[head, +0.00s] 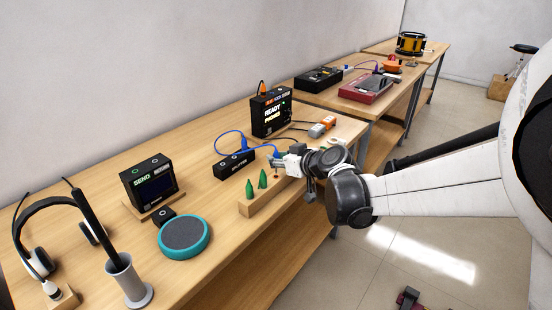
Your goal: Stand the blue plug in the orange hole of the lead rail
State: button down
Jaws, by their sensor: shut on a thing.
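The lead rail (262,204) is a pale wooden bar near the front edge of the table. Two green cone-shaped plugs stand upright in its left part. My gripper (281,164) is over the right part of the rail, shut on the blue plug (277,153), which shows only as a small blue patch at the fingers. The plug's tip is hidden.
The black splitter box (234,163) is just behind the rail. A black "READY PHONES" box (271,112) and an orange-grey device (322,127) stand farther back. A teal round pad (185,236) and a SEND box (147,183) are at left.

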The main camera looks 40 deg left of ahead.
aim_at(276, 169)
jog(key=shift+f+b, duration=1.55)
jog(key=shift+f, duration=0.55)
jog(key=c, duration=1.7)
grip_release()
jog(key=shift+r, duration=0.1)
jog(key=v, duration=1.2)
